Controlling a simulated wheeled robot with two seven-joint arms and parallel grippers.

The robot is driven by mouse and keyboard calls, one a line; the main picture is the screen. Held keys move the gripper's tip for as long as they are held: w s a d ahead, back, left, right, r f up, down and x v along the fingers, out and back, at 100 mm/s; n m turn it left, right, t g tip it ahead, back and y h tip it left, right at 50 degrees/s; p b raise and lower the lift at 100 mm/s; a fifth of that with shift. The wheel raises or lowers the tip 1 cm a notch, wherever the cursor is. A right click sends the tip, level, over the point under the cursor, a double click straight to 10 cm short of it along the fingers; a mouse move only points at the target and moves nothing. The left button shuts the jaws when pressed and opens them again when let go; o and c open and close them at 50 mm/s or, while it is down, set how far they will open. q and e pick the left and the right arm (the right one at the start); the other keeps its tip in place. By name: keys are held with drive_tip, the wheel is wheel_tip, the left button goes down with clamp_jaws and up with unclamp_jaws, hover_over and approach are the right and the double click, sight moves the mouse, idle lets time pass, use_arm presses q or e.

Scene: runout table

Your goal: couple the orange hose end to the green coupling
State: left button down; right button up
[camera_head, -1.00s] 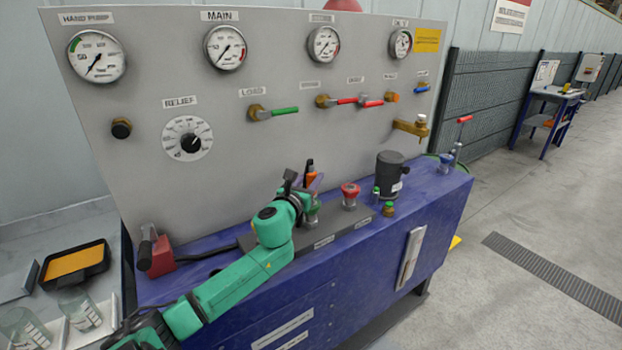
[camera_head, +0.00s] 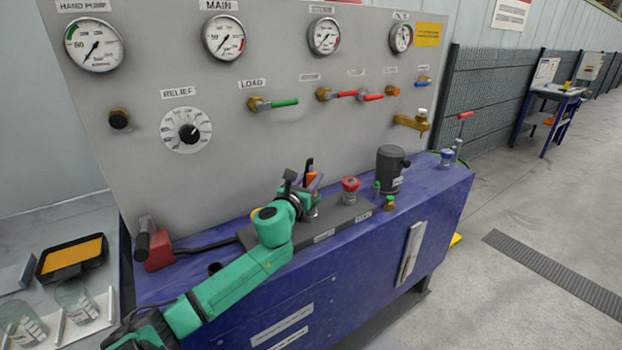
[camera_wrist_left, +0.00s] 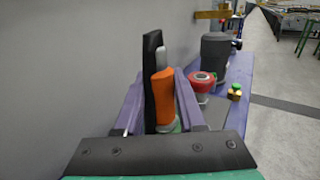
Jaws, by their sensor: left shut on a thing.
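My left gripper (camera_head: 308,190), with purple fingers, is shut on the orange hose end (camera_head: 312,179) above the dark plate on the blue bench. In the left wrist view the orange hose end (camera_wrist_left: 163,97) stands nearly upright between the fingers (camera_wrist_left: 162,105), beside a black upright part (camera_wrist_left: 151,75). The green coupling (camera_head: 314,200) is directly below and mostly hidden by the gripper; a bit of green (camera_wrist_left: 176,125) shows under the orange end. I cannot tell whether the two are joined. My right gripper is not in view.
A red coupling (camera_head: 350,189) stands just right of the gripper, with a dark cylinder (camera_head: 391,168) beyond it. The grey gauge panel (camera_head: 235,140) rises close behind. A red block with a black handle (camera_head: 157,250) is at the bench's left end.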

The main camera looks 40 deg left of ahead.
use_arm(q)
drive_tip(key=shift+f, duration=0.15)
drive_tip(key=shift+c, duration=2.1)
unclamp_jaws()
drive_tip(key=v, duration=1.4)
drive_tip(key=shift+s+b, duration=0.25)
drive_tip(key=shift+b, duration=0.2)
drive_tip(key=shift+d, duration=0.1)
